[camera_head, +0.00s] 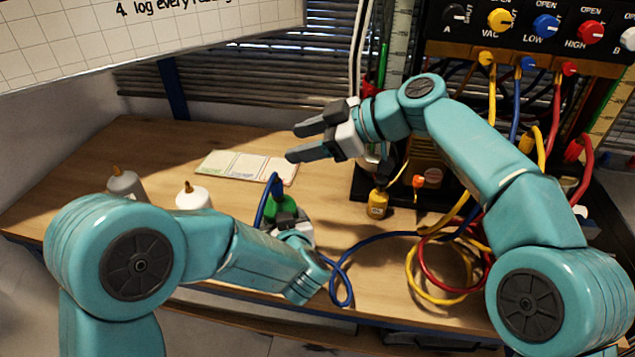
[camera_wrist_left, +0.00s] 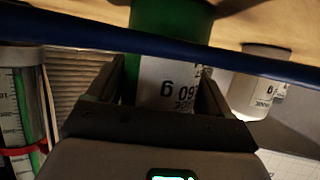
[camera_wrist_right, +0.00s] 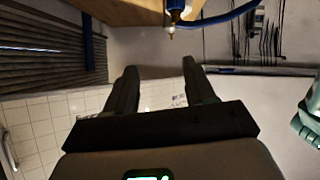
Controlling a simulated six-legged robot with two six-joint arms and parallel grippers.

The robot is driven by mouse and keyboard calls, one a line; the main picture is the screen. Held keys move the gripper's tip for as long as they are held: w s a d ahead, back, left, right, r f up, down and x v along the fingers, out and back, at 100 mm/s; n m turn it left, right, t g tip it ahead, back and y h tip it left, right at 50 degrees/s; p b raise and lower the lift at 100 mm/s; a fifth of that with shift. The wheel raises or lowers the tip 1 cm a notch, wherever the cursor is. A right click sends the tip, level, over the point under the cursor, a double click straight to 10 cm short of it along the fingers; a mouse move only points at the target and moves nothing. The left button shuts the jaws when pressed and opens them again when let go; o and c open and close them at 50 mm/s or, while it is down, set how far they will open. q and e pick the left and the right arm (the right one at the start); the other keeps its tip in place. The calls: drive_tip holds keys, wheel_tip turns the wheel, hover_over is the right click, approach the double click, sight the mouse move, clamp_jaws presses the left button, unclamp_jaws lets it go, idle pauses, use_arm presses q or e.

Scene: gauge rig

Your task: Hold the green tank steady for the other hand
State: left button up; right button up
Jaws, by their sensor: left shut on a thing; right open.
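The green tank (camera_head: 284,209) stands on the wooden table left of centre in the head view. My left gripper (camera_head: 291,229) is shut around it, low on its body. In the left wrist view the tank (camera_wrist_left: 170,35), with a white printed label, sits between the two fingers. A blue hose (camera_wrist_left: 130,42) crosses in front of it. A blue fitting (camera_head: 276,187) stands at the tank's top; I cannot tell whether it is seated. My right gripper (camera_head: 291,143) is open and empty above the table, behind and above the tank. Its fingers show apart in the right wrist view (camera_wrist_right: 160,78).
A grey bottle (camera_head: 125,186) and a white bottle (camera_head: 193,198) stand left of the tank. A flat chart card (camera_head: 247,167) lies behind. Coiled hoses (camera_head: 440,265) and the valve panel (camera_head: 530,30) crowd the right.

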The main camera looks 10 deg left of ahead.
sight(276, 185)
drive_tip(key=s+d+f+m+t, duration=0.2)
drive_tip(key=s+d+f+m, duration=0.2)
drive_tip(key=s+d+f, duration=0.15)
drive_tip(key=shift+t+y, duration=0.3)
drive_tip(key=x, duration=0.8)
drive_tip(key=w+x, duration=0.1)
drive_tip(key=x, duration=0.4)
drive_tip(key=shift+d+r, duration=0.1)
drive_tip(key=shift+r, duration=0.1)
drive_tip(key=shift+s, duration=0.1)
clamp_jaws()
